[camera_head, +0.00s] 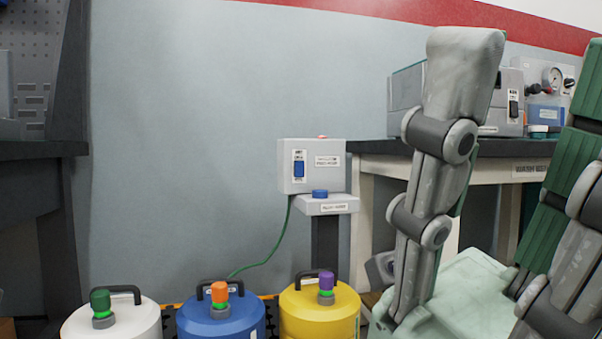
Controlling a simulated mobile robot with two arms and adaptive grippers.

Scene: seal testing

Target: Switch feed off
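A light grey box (312,165) with a blue rocker switch (299,168) on its front stands on a post in the middle. The labels are too small to read, and I cannot tell which way the rocker is set. A blue knob or button (320,193) sits on the ledge below it. My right gripper (528,65) is large in the right foreground, fingers pointing up. Its fingers are spread apart with nothing between them. It appears right of the box and is not touching it. My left gripper is not in view.
White (112,322), blue (222,318) and yellow (320,312) canisters with handles stand in front at the bottom. A green hose (265,258) runs from the box down behind them. A bench (375,148) with instruments stands at the right, partly hidden. A dark bench (40,150) is at the left.

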